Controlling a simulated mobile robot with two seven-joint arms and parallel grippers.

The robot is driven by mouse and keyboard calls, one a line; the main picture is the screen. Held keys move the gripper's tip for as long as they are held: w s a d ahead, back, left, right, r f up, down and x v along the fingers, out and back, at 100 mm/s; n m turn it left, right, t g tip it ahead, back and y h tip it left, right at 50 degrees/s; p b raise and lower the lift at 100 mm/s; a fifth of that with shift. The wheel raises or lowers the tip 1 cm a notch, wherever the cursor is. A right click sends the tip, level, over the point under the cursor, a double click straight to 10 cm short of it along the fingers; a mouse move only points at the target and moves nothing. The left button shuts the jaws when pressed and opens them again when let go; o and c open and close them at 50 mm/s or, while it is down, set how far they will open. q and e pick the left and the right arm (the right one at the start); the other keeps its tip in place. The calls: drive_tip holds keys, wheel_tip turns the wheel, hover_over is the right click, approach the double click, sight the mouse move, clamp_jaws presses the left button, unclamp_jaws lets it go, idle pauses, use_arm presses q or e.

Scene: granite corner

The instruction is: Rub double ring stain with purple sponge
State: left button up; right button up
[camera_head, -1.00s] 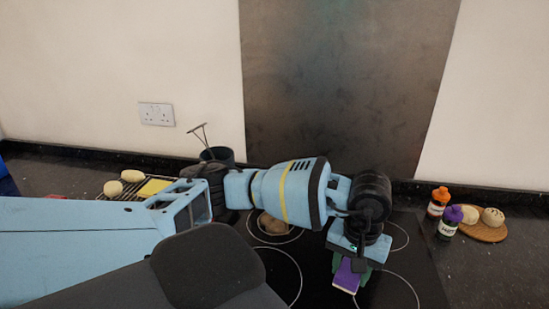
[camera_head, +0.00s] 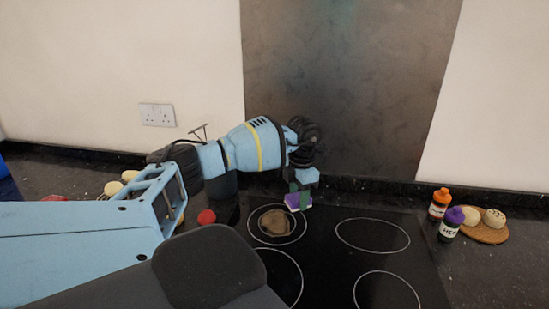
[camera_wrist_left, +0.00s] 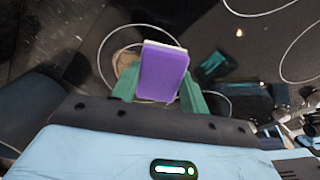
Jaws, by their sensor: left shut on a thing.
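My left gripper (camera_head: 300,190) is shut on the purple sponge (camera_head: 297,202), which has a pale layer on one side. It is at the back of the black hob, by the right rim of the back-left ring. A brown stain (camera_head: 275,223) lies inside that ring, to the left of and nearer than the sponge. In the left wrist view the sponge (camera_wrist_left: 161,72) sits between the green fingers, and part of the stain (camera_wrist_left: 125,60) shows behind its left side. I cannot tell whether the sponge touches the hob. My right gripper is not in view.
The hob's right half (camera_head: 385,262) is clear.

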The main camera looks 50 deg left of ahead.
use_arm(q)
drive_tip(key=s+a+r+n, duration=0.1)
drive_tip(key=a+n, duration=0.8)
drive_tip(key=shift+a+n, duration=0.15)
drive_tip(key=shift+n, duration=0.25)
drive_tip(key=shift+s+f, duration=0.1)
